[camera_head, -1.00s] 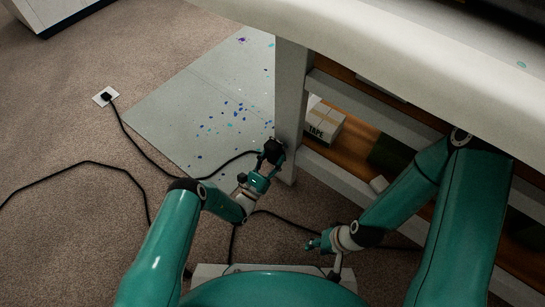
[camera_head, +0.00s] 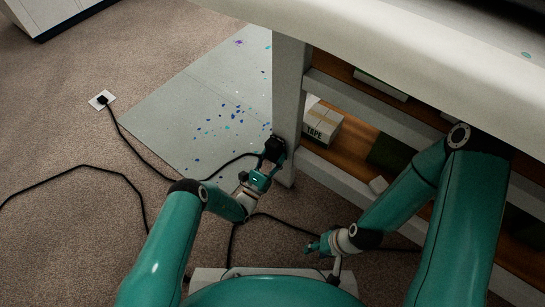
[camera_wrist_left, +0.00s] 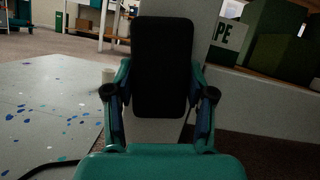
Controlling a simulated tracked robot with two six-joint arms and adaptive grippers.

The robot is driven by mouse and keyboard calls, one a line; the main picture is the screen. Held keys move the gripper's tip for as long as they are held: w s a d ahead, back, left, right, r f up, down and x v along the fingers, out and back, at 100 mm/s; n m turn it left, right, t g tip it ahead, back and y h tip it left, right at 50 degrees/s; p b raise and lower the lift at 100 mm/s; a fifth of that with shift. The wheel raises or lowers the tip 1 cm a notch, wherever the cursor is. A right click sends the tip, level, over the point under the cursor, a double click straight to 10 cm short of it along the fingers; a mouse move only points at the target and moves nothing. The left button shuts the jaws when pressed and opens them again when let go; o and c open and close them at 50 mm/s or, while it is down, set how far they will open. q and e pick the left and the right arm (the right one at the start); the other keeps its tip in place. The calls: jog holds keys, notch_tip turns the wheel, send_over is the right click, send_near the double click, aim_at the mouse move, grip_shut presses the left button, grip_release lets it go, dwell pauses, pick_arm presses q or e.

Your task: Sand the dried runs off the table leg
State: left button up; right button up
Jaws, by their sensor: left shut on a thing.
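The pale table leg (camera_head: 291,110) stands upright at the near left corner of the workbench. My left gripper (camera_head: 266,166) is shut on a black block-shaped tool (camera_head: 274,147), which looks like a sander. The tool is at the lower part of the leg; I cannot tell whether it touches. In the left wrist view the black tool (camera_wrist_left: 165,68) sits between the fingers and covers much of the leg (camera_wrist_left: 205,30). No dried runs are discernible on the leg. My right gripper (camera_head: 320,244) hangs low at the right, away from the leg; its jaws are too small to read.
A grey sheet (camera_head: 205,110) with blue and purple spots lies on the carpet left of the leg. Black cord runs across the floor from a socket plate (camera_head: 102,99). A tape box (camera_head: 322,124) stands on the bench's lower shelf. The benchtop (camera_head: 420,60) overhangs at the right.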

pick_arm(q)
jog(key=shift+w+d, duration=0.1)
jog(key=shift+w, duration=0.05)
jog(key=s+d, duration=0.2)
jog(key=d, duration=0.1)
jog(key=shift+s+d+f, duration=0.1)
jog(key=shift+s+d, duration=0.05)
jog(key=shift+w+a, duration=0.6)
jog(key=shift+a, duration=0.05)
jog(key=shift+w+a+b, duration=0.6)
jog(key=shift+w+a, duration=0.15)
jog(key=shift+a, duration=0.05)
jog(key=shift+c, duration=0.9)
jog(key=shift+w+a+r, duration=0.15)
jog(key=shift+a+r, duration=0.05)
jog(key=shift+r, duration=0.05)
